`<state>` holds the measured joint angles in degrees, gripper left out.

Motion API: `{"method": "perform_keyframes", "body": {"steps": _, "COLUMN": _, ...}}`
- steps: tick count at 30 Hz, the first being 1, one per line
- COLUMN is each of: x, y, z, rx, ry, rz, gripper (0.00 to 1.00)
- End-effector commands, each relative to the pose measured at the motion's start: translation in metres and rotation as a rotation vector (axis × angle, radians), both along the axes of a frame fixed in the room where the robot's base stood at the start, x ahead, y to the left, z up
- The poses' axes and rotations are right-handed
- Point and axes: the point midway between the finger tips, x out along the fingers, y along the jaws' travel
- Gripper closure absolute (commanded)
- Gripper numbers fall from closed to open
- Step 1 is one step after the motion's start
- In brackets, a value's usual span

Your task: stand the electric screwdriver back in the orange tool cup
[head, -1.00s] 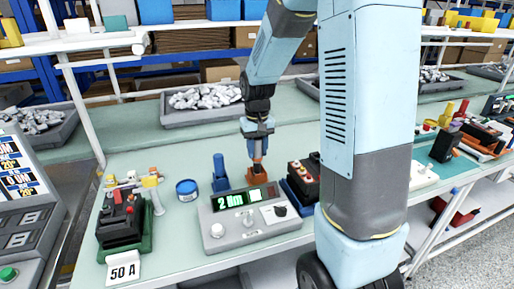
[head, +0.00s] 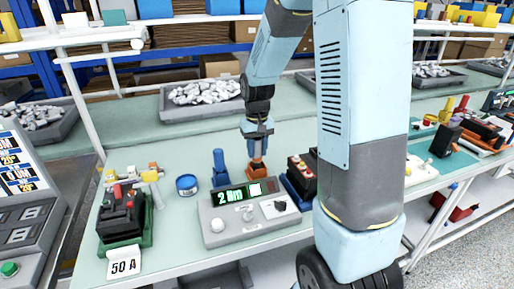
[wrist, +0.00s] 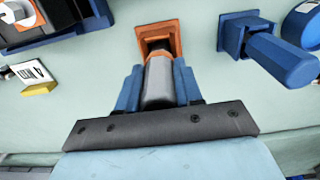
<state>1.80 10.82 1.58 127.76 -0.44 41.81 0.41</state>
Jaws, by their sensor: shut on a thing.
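The orange tool cup (head: 258,173) stands on the bench behind the grey torque tester. It also shows at the top of the wrist view (wrist: 159,28), with its square opening towards me. My gripper (head: 257,132) is above the cup, pointing down. In the wrist view its blue fingers (wrist: 158,88) are shut on the grey body of the electric screwdriver (wrist: 158,80). The screwdriver (head: 257,148) is about upright, and its far end, with an orange band, lines up with the cup's opening. That end seems to be at or inside the mouth; its depth is hidden.
A blue holder (wrist: 231,36) with a blue-handled tool (wrist: 283,58) stands close beside the cup. The torque tester (head: 250,211) is just in front. A battery-like black block (head: 302,172) is to the right, and a blue tin (head: 187,185) to the left.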

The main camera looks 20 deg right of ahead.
Motion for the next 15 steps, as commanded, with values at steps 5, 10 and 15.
{"method": "perform_keyframes", "body": {"steps": 5, "x": 0.0003, "y": 0.0000, "z": -0.0033, "rx": 0.000, "ry": -0.001, "rz": 0.000, "gripper": 0.95}}
{"method": "perform_keyframes", "body": {"steps": 10, "x": 0.0001, "y": 0.0000, "z": -0.0065, "rx": 0.000, "ry": -0.001, "rz": 0.000, "gripper": 0.95}}
{"method": "perform_keyframes", "body": {"steps": 15, "x": 0.0000, "y": 0.0000, "z": -0.0079, "rx": 0.000, "ry": -0.001, "rz": 0.000, "gripper": 0.58}}
